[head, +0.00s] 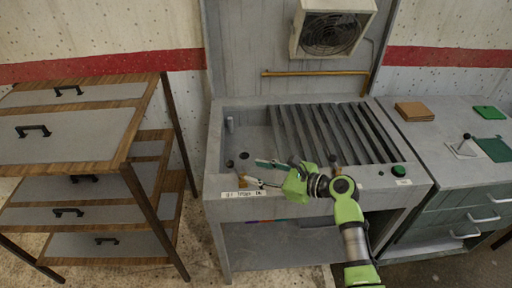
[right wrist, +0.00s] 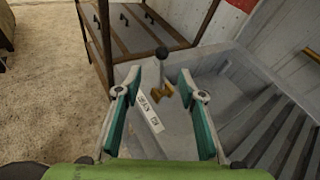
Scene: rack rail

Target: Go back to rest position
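My right gripper (head: 262,173) is over the front left part of the grey bench (head: 212,188), on a green arm that comes in from below right. In the right wrist view the right gripper (right wrist: 157,88) has its two teal-lined fingers spread apart, with nothing held between them. Beyond and below the fingertips are a white label (right wrist: 148,112) on the bench edge, small brass-coloured pieces (right wrist: 159,92) and a dark round knob (right wrist: 162,52). I cannot tell how far below the fingers these are. My left gripper is in neither view.
A slatted rack (head: 335,133) fills the bench's right part, with a green button (head: 398,170) at its front right. A wood-framed drawer unit (head: 70,128) stands left. A grey cabinet (head: 450,175) stands right, with a brown block (head: 414,111) on top. A fan box (head: 330,30) hangs above.

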